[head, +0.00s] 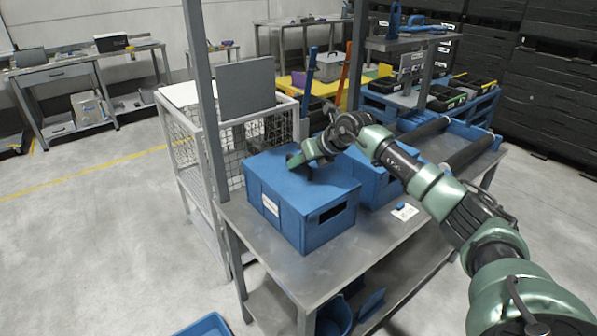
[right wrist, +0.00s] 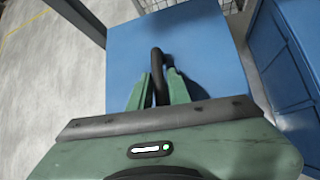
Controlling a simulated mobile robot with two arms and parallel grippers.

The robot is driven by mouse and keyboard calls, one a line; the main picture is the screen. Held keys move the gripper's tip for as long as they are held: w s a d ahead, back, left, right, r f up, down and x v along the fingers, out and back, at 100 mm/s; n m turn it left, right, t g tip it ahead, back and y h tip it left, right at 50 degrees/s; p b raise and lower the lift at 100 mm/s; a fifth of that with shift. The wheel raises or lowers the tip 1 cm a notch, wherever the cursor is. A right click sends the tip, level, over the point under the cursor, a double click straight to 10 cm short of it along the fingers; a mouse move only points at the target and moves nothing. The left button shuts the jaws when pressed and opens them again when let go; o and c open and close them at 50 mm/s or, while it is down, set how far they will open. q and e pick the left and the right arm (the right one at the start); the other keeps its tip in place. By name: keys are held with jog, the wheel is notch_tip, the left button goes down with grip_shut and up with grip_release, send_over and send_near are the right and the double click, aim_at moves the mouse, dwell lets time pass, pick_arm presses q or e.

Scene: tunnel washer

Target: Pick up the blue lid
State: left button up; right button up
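The blue lid (head: 287,178) lies flat on top of a blue box (head: 317,221) at the near left corner of the metal workbench. My right gripper (head: 294,161) reaches down to the lid from the right. In the right wrist view the lid (right wrist: 205,40) fills the upper middle, with a dark bar handle (right wrist: 157,66) standing on it. The two green fingers of my right gripper (right wrist: 158,88) are close on either side of the handle; whether they press on it I cannot tell. My left gripper is out of view.
A second blue box (head: 372,183) stands just right of the first. A small white label card (head: 405,212) lies on the bench (head: 345,262). A wire mesh cage (head: 228,145) stands behind on the left, and a grey post (head: 205,100) rises beside the box.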

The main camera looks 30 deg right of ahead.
grip_shut()
dwell(1.3)
